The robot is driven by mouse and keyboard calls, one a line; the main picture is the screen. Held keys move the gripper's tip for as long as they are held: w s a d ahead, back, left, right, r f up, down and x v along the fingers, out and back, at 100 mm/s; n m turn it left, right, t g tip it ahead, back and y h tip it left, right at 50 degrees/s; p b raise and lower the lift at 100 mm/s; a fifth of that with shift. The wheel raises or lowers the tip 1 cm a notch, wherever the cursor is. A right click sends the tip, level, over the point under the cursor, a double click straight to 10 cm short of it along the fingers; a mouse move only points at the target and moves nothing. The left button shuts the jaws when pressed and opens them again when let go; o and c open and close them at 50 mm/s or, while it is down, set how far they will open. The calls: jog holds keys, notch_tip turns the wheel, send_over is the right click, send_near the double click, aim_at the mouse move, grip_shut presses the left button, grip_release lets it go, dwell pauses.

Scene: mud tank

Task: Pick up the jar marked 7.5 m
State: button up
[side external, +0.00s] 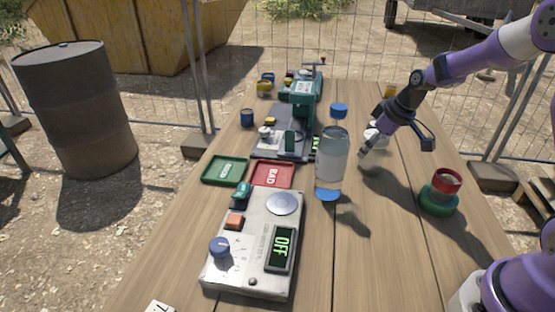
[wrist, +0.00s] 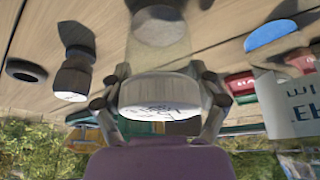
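A clear jar (wrist: 158,58) with a white lid (wrist: 160,92) stands out in the middle of the wrist view. Dark handwriting on the lid is blurred, so I cannot read whether it says 7.5 m. My gripper (wrist: 160,70) has one finger on each side of this jar, close to its sides; contact is not clear. In the side view my gripper (side external: 390,146) is low over the right part of the table, angled down to the left. A pale jar (side external: 374,133) shows there, partly hidden by my gripper.
A tall clear bottle (side external: 332,165) stands left of my gripper. A red-topped green item (side external: 440,192) is to its right. Green (side external: 226,170) and red (side external: 271,175) trays and a control box reading OFF (side external: 255,240) lie left. A dark jar (wrist: 75,62) shows in the wrist view.

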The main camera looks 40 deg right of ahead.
jog(key=c, duration=0.5)
jog(key=shift+o, duration=0.2)
